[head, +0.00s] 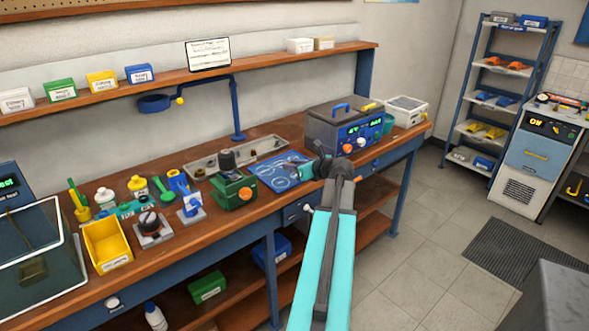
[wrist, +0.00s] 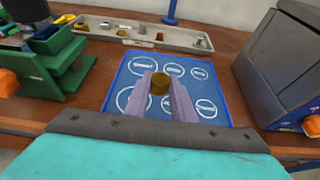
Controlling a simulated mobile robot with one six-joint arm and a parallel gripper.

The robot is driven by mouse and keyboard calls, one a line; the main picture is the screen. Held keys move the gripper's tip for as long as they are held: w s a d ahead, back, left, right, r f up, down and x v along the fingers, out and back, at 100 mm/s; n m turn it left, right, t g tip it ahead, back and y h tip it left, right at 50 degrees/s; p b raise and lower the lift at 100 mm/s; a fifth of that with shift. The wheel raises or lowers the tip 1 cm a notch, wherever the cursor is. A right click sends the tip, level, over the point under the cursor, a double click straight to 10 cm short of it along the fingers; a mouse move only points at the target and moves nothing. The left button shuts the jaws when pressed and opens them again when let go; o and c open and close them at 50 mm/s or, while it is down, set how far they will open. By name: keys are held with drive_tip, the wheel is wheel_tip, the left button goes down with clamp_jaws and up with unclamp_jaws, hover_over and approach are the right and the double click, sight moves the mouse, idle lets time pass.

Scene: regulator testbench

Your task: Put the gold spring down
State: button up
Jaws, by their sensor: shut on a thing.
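The gold spring (wrist: 159,86) is a short brass-coloured cylinder in the wrist view. My gripper (wrist: 160,88) is shut on it, with a finger on each side. It is over the blue mat (wrist: 208,74), which bears white outlined circles with labels. I cannot tell whether the spring touches the mat. In the head view the mat (head: 270,176) lies on the bench, and my gripper (head: 303,171) is at its right part. The spring cannot be made out there.
A grey metal tray (wrist: 128,35) with several small parts lies behind the mat. A green vise (wrist: 45,70) stands left of it. A dark instrument box (wrist: 285,60) stands close on the right. The wooden bench (head: 240,232) edge is in front.

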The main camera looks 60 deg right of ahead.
sight(294, 175)
drive_tip(key=shift+w+d+f, duration=0.1)
drive_tip(key=shift+w+d, duration=0.25)
drive_tip(key=shift+d, duration=0.35)
drive_tip(key=shift+w+d+f, duration=0.1)
drive_tip(key=shift+w+d, duration=0.2)
drive_tip(key=shift+d, duration=0.35)
drive_tip(key=shift+w+d+p, duration=0.15)
drive_tip(key=shift+d+p, duration=0.15)
drive_tip(key=shift+d, duration=0.1)
drive_tip(key=shift+f+p, duration=0.3)
drive_tip(key=shift+f, duration=1.45)
drive_tip(key=shift+f, duration=0.1)
drive_tip(key=o, duration=1)
drive_tip(key=b+v, duration=0.2)
drive_tip(key=v, duration=1)
drive_tip(key=shift+a, duration=0.1)
